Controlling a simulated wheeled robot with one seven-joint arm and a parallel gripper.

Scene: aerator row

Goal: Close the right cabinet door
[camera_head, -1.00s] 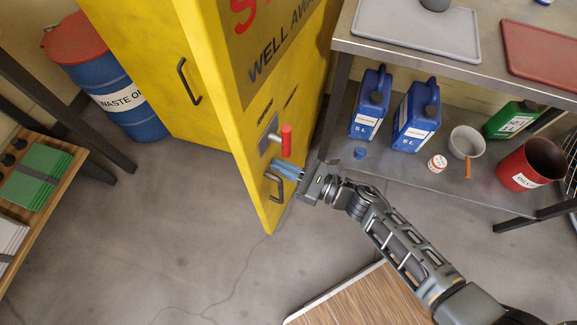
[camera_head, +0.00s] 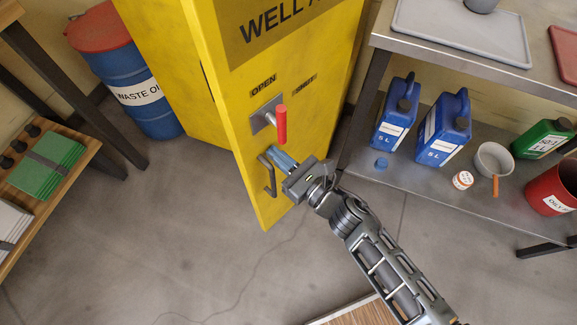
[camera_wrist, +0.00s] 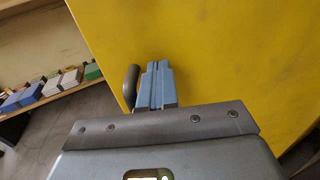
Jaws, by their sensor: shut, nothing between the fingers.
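The right cabinet door (camera_head: 300,120) is the yellow panel with a red lever (camera_head: 281,124), OPEN and SHUT labels and a dark pull handle (camera_head: 268,175). It stands ajar, with its free edge to the left and a dark gap beside it. My gripper (camera_head: 279,157) is shut and empty, with its blue fingers at the door's outer face beside the pull handle. In the wrist view, the fingers (camera_wrist: 156,83) point at the yellow door (camera_wrist: 225,50), just right of the pull handle (camera_wrist: 131,87). I cannot tell whether the fingertips touch the door.
A steel bench (camera_head: 450,55) with blue jugs (camera_head: 444,130) on its lower shelf stands close on the right. A waste oil drum (camera_head: 130,75) and a wooden shelf (camera_head: 60,195) are on the left. The concrete floor (camera_head: 190,240) before the cabinet is clear.

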